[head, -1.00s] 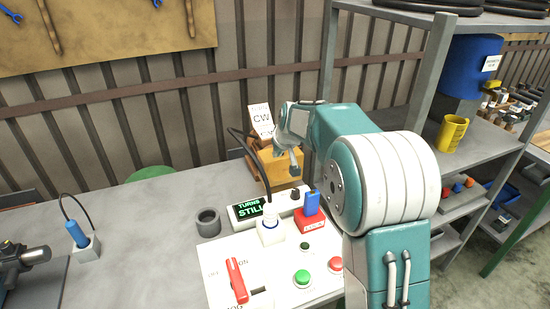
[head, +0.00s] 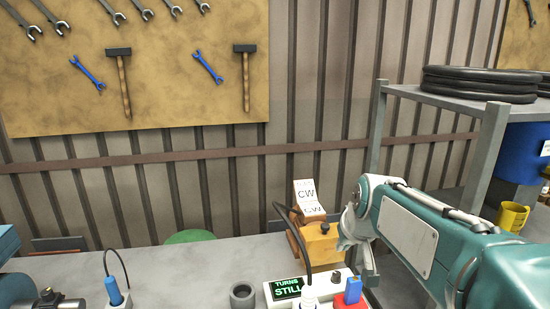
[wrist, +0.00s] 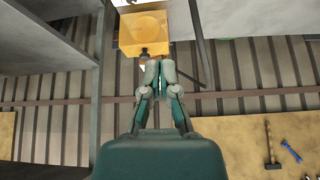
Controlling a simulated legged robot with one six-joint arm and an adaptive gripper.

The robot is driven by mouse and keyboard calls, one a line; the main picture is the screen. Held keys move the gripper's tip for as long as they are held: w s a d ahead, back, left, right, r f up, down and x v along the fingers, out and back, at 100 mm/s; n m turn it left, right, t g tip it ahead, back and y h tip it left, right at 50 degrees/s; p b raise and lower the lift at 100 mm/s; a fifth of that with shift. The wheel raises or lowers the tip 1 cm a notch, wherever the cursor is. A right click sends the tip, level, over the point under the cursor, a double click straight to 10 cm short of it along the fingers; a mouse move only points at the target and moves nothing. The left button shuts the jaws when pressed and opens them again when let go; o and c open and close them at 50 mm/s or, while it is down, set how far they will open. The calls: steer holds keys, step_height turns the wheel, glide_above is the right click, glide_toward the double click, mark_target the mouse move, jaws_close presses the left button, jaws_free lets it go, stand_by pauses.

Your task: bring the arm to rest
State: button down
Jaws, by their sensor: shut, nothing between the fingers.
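My arm reaches in from the right in the head view, with its teal forearm level and the wrist at its left end. My gripper (head: 370,278) hangs down from that wrist, just right of the wooden-yellow box and above the bench. In the wrist view my gripper (wrist: 160,70) has its two fingers together with nothing between them. The yellow box (wrist: 145,28) appears beyond the fingertips there, and I cannot tell the gap. The box also shows in the head view (head: 322,242), with a "CW" card (head: 308,195) on top.
A small display (head: 287,287) reads "TURNS STILL". A dark grey ring (head: 243,295) and a blue-handled tool in a stand (head: 114,293) are on the bench (head: 180,268). A shelf (head: 450,98) with black tyres stands right. A tool board (head: 60,85) hangs behind.

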steer(key=s+f, duration=0.2)
steer(key=s, duration=0.9)
steer(key=s+f+m, duration=0.1)
steer(key=s+f, duration=0.2)
steer(key=s, duration=0.8)
steer(key=shift+s+d+g+h, duration=0.3)
steer(key=shift+s+h, duration=0.05)
steer(key=shift+h, duration=0.05)
